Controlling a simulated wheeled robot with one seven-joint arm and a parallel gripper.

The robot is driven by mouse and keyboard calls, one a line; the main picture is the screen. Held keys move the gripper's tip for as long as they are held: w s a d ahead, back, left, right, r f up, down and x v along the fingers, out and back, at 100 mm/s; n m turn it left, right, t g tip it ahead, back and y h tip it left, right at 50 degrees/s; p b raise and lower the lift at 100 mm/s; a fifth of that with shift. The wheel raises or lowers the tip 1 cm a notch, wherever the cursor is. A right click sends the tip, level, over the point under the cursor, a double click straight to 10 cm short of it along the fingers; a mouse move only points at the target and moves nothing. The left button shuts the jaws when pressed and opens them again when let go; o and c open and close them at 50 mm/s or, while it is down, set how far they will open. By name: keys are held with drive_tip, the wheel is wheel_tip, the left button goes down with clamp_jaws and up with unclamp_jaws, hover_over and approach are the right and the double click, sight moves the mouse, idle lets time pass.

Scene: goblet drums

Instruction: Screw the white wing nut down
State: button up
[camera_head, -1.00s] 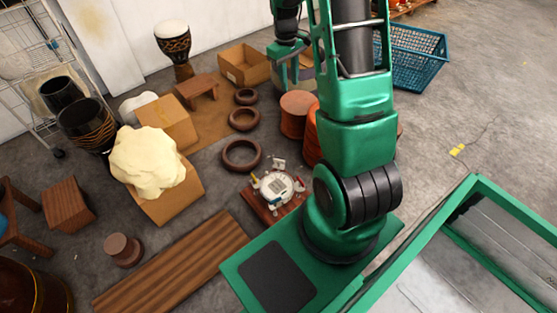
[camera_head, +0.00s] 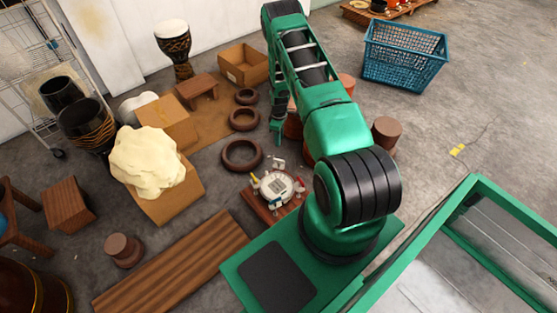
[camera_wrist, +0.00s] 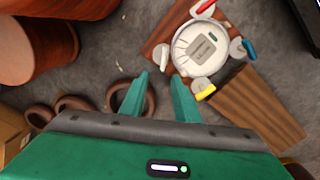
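A round white drum head (camera_head: 276,187) lies on a wooden board (camera_head: 254,203), with coloured fittings around its rim. The white wing nut (camera_head: 279,163) appears to be the pale fitting at the far side. In the wrist view it appears as a pale piece (camera_wrist: 162,53) at the drum head's left; its height and thread are too small to tell. The other fittings are red (camera_wrist: 203,6), blue (camera_wrist: 249,51) and yellow (camera_wrist: 205,92). My gripper (camera_wrist: 160,76) is open and empty, apart from the drum head. In the head view my gripper (camera_head: 277,132) hangs beyond the board.
Brown rings (camera_head: 241,155) lie on the floor left of my gripper. Reddish drum shells (camera_wrist: 40,45) stand close by, partly behind my arm in the head view. A wooden plank (camera_head: 175,265) lies nearer. A blue basket (camera_head: 404,55) stands at the right.

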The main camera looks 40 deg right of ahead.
hover_over(279, 160)
wheel_tip(279, 160, down, 5)
drive_tip(key=shift+n, duration=0.3)
wheel_tip(279, 160, down, 10)
drive_tip(key=shift+w+d+f, duration=0.1)
drive_tip(key=shift+w, duration=0.05)
clamp_jaws()
